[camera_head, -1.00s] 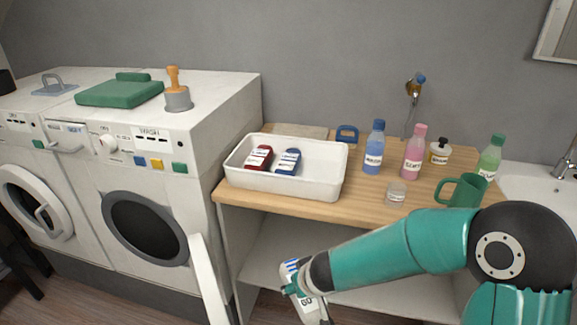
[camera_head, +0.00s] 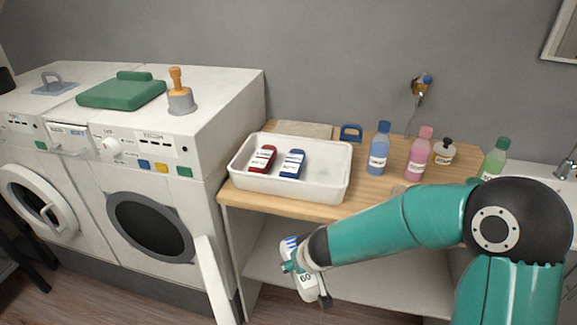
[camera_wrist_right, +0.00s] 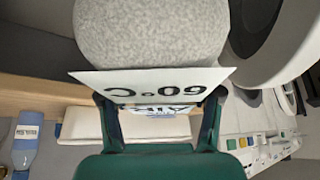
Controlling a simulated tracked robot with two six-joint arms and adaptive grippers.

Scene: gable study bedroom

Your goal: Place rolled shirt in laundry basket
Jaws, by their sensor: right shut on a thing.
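My right gripper (camera_head: 294,266) is shut on a pale grey, rounded, roll-like thing (camera_head: 308,292), which I take to be the rolled shirt. In the right wrist view the roll (camera_wrist_right: 150,35) has a speckled grey surface. A white label (camera_wrist_right: 150,88) reading "60°C" upside down lies between the roll and the gripper fingers (camera_wrist_right: 158,122). In the head view the held roll is in front of the counter's lower shelf, below the white tray. Much of it is hidden by the gripper. No laundry basket is visible. My left gripper is not in view.
A wooden counter (camera_head: 240,200) carries a white tray (camera_head: 330,185) with a red and a blue packet, and several bottles. A white panel (camera_head: 215,280) stands left of the held roll.

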